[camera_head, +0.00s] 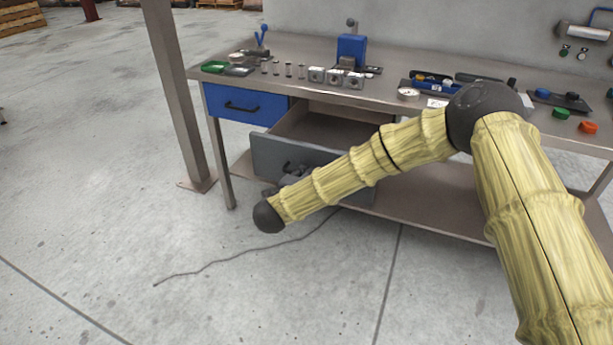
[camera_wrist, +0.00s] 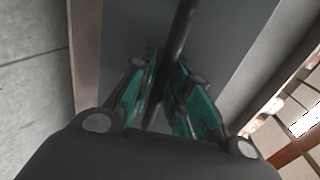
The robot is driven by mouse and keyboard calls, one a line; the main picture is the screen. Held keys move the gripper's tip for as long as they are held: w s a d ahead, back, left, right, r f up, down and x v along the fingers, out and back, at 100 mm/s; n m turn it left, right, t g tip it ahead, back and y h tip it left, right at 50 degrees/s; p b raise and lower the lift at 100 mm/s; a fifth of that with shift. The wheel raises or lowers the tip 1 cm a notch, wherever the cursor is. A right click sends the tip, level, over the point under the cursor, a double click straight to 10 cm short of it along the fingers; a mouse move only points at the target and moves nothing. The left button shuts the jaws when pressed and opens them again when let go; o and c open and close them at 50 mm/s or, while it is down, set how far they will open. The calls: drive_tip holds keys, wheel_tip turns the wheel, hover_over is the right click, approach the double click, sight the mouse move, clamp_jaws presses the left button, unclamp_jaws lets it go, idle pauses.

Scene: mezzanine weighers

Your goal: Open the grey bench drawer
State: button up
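The grey bench drawer (camera_head: 268,155) hangs below the worktop and stands pulled out, with its empty-looking inside (camera_head: 325,128) showing behind the front panel. My gripper (camera_head: 287,176) is at the drawer's front, partly hidden by my own arm. In the wrist view, the teal finger pads of my gripper (camera_wrist: 168,100) lie close on both sides of the dark bar handle (camera_wrist: 183,30), shut on it. The grey drawer front (camera_wrist: 225,30) fills the background there. The handle is mostly hidden in the head view.
A shut blue drawer (camera_head: 228,103) with a black handle sits left of the grey one. The worktop (camera_head: 300,52) holds a blue device (camera_head: 351,50), metal blocks and small tools. A lower shelf (camera_head: 430,210) runs beneath. The concrete floor in front is clear except for a thin dark line.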

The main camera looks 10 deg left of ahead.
drive_tip(key=shift+o, duration=0.6)
drive_tip(key=v, duration=1.2)
drive_tip(key=shift+f, duration=0.1)
